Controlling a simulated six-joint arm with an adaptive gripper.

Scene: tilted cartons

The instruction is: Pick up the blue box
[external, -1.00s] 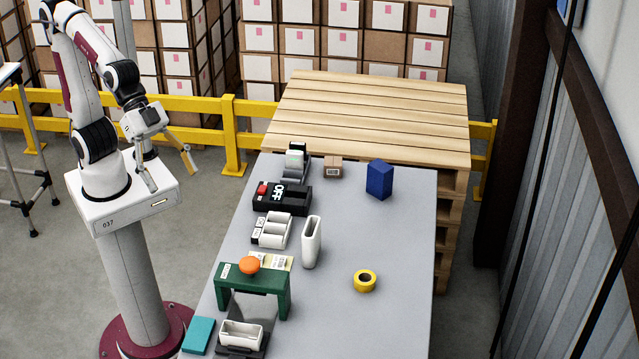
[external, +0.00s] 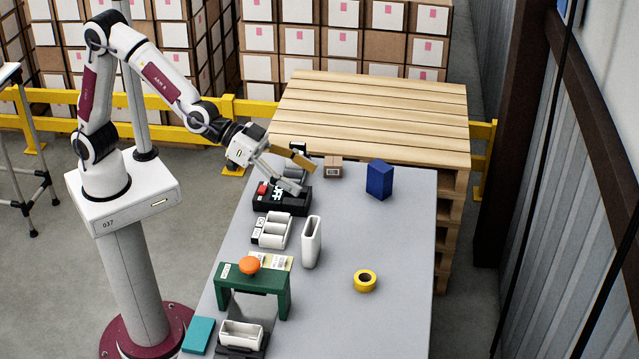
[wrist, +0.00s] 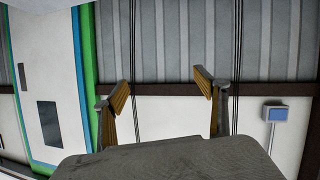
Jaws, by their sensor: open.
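The blue box (external: 379,180) stands upright on the grey table (external: 335,225), near its far right corner in the external view. My gripper (external: 303,172) is open and empty at the table's far left, above the black device marked OFF (external: 283,200). It is left of the blue box and well apart from it. In the wrist view my gripper (wrist: 162,95) shows two spread fingers with nothing between them. The blue box does not show in the wrist view, which faces the wall.
A small brown carton (external: 333,167) lies between my gripper and the blue box. A white upright holder (external: 311,243), a yellow tape roll (external: 364,281) and a green stand (external: 252,284) are nearer the front. A wooden pallet stack (external: 370,110) stands behind the table.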

